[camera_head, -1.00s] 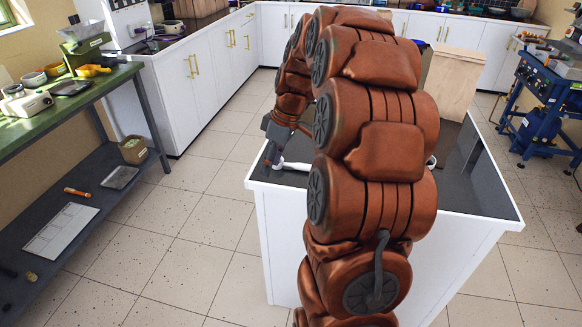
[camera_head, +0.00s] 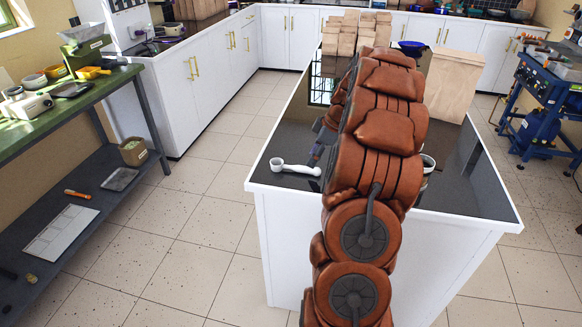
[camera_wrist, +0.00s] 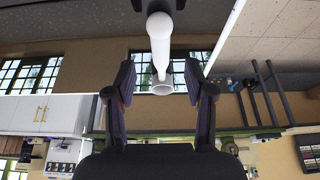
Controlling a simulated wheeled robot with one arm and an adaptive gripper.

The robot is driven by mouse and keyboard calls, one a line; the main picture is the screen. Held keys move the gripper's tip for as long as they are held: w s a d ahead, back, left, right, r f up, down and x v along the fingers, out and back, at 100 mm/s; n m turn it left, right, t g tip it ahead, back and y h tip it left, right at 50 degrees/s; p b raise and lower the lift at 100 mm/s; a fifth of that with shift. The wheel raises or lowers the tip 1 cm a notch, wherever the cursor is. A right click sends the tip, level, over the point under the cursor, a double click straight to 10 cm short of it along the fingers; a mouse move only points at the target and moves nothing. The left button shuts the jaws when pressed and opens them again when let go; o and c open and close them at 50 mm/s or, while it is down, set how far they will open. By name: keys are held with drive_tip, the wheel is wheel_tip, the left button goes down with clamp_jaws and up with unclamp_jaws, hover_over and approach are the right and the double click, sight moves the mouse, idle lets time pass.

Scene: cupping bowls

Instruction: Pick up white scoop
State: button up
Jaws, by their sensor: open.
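The white scoop (camera_head: 296,168) lies on the dark top of the island counter (camera_head: 262,172), near its front left edge. Its round cup is at the left and its handle runs right toward my arm. My gripper (camera_wrist: 161,76) is open and empty. In the head view it is mostly hidden by my arm, just above and right of the scoop's handle end. In the wrist view the scoop (camera_wrist: 159,42) shows upright in the picture, ahead of and between the two spread fingers, apart from them.
A large paper bag (camera_head: 452,82), several smaller bags (camera_head: 344,38) and a blue bowl (camera_head: 411,47) stand farther back on the island. The countertop left of my arm is clear around the scoop.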

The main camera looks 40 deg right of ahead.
sight(295, 168)
drive_tip(key=shift+p+x, duration=1)
drive_tip(key=shift+x, duration=1.35)
drive_tip(key=shift+s+f, duration=0.1)
drive_tip(key=shift+s, duration=0.05)
drive_tip(key=shift+c, duration=0.4)
clamp_jaws()
